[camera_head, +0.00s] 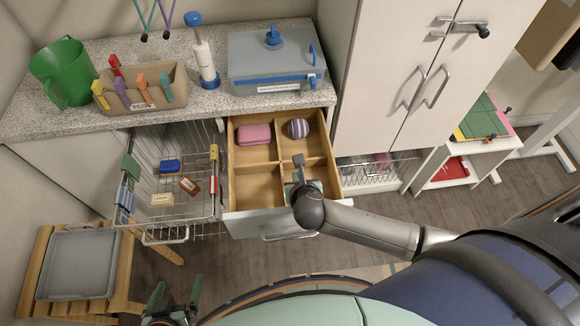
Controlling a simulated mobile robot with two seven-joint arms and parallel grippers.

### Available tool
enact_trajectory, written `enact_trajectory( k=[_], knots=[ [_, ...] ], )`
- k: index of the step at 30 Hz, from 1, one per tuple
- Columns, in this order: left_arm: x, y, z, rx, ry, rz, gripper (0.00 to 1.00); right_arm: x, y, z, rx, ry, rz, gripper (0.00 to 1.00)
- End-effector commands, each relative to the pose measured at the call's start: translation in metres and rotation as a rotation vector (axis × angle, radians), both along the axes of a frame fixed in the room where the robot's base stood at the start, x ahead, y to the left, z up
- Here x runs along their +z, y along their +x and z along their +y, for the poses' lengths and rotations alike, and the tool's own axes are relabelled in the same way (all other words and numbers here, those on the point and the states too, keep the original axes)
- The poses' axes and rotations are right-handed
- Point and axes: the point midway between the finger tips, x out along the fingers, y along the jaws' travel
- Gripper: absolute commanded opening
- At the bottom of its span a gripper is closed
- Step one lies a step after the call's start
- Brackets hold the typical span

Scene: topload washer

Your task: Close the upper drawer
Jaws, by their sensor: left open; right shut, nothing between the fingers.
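The upper drawer (244,224) stands pulled out below the counter, its wooden inside split into compartments and its pale front facing me. A pink item (254,135) lies in its back left compartment and a striped purple oval item (298,128) in the back right one. My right gripper (299,168) is shut and empty over the front right part of the drawer; my wrist hides part of that compartment and of the front's right side. I cannot tell whether it touches the drawer. My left gripper (174,298) is open and empty at the lower left, away from the drawer.
A wire basket (150,225) with several small items is pulled out left of the drawer. A wooden stand with a grey tray (77,264) is at the left. A tall cabinet (385,75) stands right.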

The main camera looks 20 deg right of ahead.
Motion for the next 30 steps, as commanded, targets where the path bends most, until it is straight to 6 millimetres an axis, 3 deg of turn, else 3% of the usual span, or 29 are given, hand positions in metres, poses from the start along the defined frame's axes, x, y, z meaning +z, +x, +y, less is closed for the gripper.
enact_trajectory(
  k=[18, 30],
  knots=[
    [0.001, 0.0, 0.0, 0.0, 0.0, -0.001, 1.0, -0.054, 0.058, -0.016, -0.001, 0.0, -0.001, 0.0],
    [0.002, 0.0, 0.0, 0.0, 0.0, -0.001, 1.0, -0.063, 0.066, -0.019, -0.001, 0.002, -0.001, 0.0]
  ],
)
